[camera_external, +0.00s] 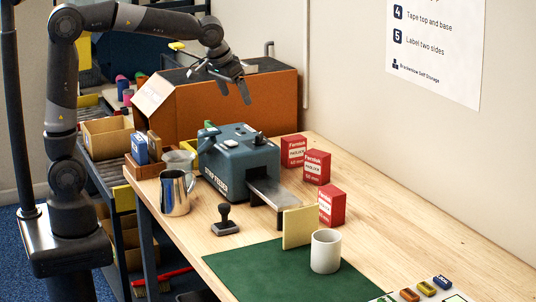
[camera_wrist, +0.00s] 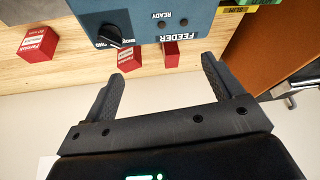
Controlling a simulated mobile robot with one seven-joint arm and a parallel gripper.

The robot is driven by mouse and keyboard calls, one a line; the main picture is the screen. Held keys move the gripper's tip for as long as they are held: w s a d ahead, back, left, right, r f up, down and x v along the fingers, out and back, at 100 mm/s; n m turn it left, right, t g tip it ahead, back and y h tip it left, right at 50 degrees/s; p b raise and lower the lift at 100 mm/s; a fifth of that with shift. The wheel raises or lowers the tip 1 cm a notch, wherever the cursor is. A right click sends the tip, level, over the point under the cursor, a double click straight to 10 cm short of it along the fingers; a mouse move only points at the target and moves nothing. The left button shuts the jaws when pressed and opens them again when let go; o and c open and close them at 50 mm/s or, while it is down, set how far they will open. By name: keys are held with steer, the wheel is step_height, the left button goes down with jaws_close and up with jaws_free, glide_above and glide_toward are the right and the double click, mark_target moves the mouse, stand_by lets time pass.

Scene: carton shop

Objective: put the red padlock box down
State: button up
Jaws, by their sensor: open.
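Several views of red "Fermlok" padlock boxes: three stand upright on the wooden table in the external view, one by the wall (camera_external: 293,151), one just right of it (camera_external: 317,167) and one nearer the front (camera_external: 332,205). My gripper (camera_external: 237,88) is open and empty, raised above and behind the blue-grey strip feeder (camera_external: 240,160), apart from all the boxes. In the wrist view, my gripper's fingers (camera_wrist: 161,70) are spread with nothing between them. Red boxes show there beyond them, at the left (camera_wrist: 38,46) and partly behind the feeder (camera_wrist: 128,60).
An orange-brown carton (camera_external: 220,105) stands behind the feeder. A steel jug (camera_external: 175,192), hand stamp (camera_external: 225,220), yellow pad (camera_external: 299,227), white mug (camera_external: 325,251) and green mat (camera_external: 275,272) occupy the front. The table's right side (camera_external: 420,230) is mostly clear.

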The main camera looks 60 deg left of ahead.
steer(key=s+a+f+m, duration=0.1)
steer(key=s+a+f, duration=0.1)
steer(key=s, duration=1.1)
steer(key=s+a+f+m+t+h, duration=0.1)
steer(key=s+a, duration=0.3)
steer(key=s, duration=0.9)
steer(key=shift+s+f, duration=0.15)
steer(key=shift+f, duration=0.75)
steer(key=shift+o, duration=0.4)
